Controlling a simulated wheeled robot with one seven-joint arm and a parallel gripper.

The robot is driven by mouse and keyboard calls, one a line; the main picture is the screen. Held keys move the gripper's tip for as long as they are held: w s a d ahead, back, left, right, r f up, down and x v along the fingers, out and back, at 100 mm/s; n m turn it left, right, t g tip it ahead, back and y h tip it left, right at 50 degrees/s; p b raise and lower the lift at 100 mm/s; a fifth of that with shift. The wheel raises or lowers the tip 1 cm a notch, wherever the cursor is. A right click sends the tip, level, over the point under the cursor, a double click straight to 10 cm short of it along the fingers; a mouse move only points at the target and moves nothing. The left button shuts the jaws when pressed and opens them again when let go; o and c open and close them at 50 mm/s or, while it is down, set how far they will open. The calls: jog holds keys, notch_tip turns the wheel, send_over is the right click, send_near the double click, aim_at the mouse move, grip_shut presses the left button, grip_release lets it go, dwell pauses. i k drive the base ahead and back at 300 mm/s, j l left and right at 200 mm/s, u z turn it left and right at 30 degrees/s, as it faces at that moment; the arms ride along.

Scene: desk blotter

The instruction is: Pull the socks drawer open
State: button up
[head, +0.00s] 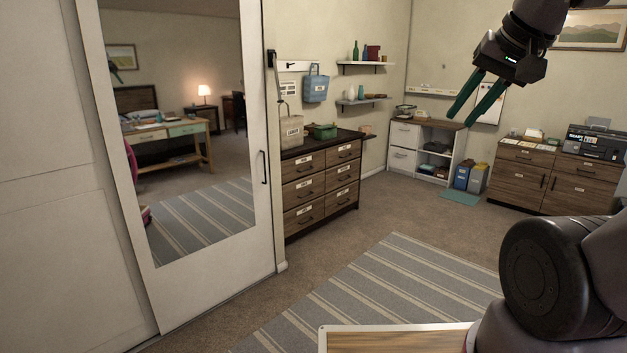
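A wooden dresser (357,201) with a dark top stands against the wall at the centre left, beyond the mirrored door. It has two columns of drawers, each with a white label and a dark handle. All its drawers look shut. The labels are too small to read, so I cannot tell which is the socks drawer. My gripper (463,119) is raised at the upper right, with its two green fingers apart and nothing between them. It is well away from the dresser.
A white door with a mirror (190,130) stands at the left, close to the dresser. A striped rug (390,285) covers the floor. A white cabinet (402,149) and a low wooden cabinet (520,174) stand at the back. Carpet in front of the dresser is clear.

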aim_at(294, 167)
jog(key=i+z, duration=0.2)
jog(key=i, duration=1.7)
jog(key=i+l+u, duration=0.2)
jog(key=i+u, duration=0.2)
jog(key=i, duration=0.4)
jog(key=i+l+u, duration=0.35)
jog(key=i, duration=0.45)
jog(key=i+l+u, duration=0.4)
jog(key=i+l, duration=0.25)
jog(key=l, duration=0.1)
